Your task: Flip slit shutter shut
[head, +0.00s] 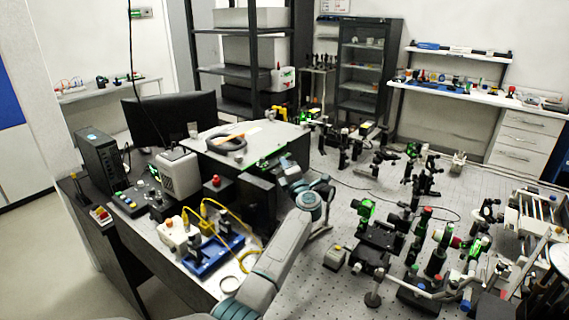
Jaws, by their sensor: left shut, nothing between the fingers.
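The spectrometer appears to be the large box with a pale top (225,142) and dark sides, left of centre. A bright green line runs along its right top edge. My left arm rises from the bottom centre. My left gripper (285,163) is small in the view, close to the box's right face; it looks shut with nothing in it. I cannot tell whether it touches the box. The slit shutter cannot be made out; the gripper and wrist may cover it. My right gripper is not in view.
A perforated optical table (330,218) carries many mounts and posts on the right. A small box with a button (336,257) stands right of my arm. A blue tray (213,257) with yellow cables lies left of it. A monitor (170,118) stands behind at left.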

